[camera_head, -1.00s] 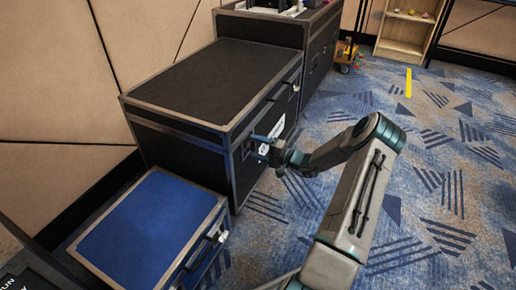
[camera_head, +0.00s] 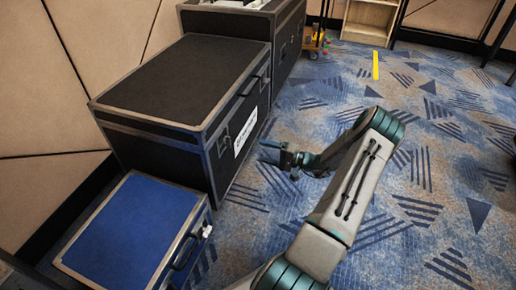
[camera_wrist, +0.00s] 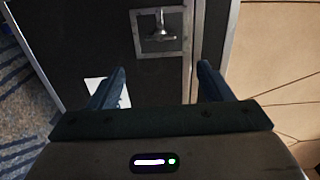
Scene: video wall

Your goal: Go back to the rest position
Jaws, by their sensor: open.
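My gripper (camera_head: 270,152) is at the end of my arm, in front of the side of the large black case, with a gap of floor showing between them in the head view. In the wrist view my gripper (camera_wrist: 157,88) has its two fingers spread wide, with nothing between them. Beyond the fingers is the black case (camera_wrist: 85,45) with a metal latch plate (camera_wrist: 160,33) and a silver edge strip. In the head view the black case (camera_head: 180,80) has a white label (camera_head: 245,132) on its side.
A blue case (camera_head: 138,228) sits in front of the black case at the left. Another dark case (camera_head: 288,38) stands behind. A wooden shelf (camera_head: 368,22) and an orange cart (camera_head: 315,38) are at the back. Patterned carpet (camera_head: 440,150) on the right is clear.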

